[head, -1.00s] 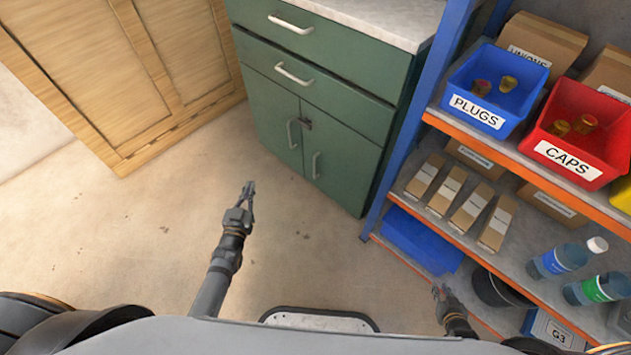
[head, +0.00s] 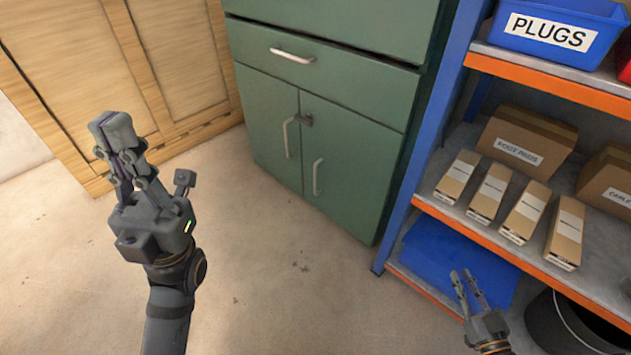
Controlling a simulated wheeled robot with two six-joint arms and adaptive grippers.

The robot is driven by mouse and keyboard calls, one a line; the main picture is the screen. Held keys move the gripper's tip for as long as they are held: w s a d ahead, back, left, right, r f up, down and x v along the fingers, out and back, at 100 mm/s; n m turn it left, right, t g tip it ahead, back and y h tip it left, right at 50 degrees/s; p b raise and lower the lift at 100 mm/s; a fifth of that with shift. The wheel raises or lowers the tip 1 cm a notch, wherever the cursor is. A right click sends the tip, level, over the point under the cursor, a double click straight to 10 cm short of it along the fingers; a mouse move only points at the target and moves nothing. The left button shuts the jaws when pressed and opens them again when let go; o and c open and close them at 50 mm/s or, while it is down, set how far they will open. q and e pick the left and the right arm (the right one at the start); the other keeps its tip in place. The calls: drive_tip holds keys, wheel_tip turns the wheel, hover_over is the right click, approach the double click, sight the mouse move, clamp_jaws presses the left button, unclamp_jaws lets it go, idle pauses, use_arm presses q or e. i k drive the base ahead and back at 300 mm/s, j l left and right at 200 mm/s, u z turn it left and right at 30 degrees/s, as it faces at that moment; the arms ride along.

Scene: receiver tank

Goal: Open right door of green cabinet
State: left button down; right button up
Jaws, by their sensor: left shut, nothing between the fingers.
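The green cabinet (head: 335,95) stands at the back centre, with a drawer above two lower doors. Its right door (head: 345,205) is closed and has a silver vertical handle (head: 317,177). The left door (head: 268,120) is closed too, with its own handle (head: 287,137).
A blue shelf rack (head: 420,150) with orange edges stands close to the cabinet's right side, holding boxes and a blue PLUGS bin (head: 560,30). A wooden panelled piece (head: 175,60) is at the left. The floor (head: 285,270) before the cabinet is clear.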

sight(351, 159)
drive_tip(key=i+u, duration=0.1)
drive_tip(key=u, duration=0.75)
drive_tip(key=i+u, duration=0.15)
drive_tip(key=i, duration=0.4)
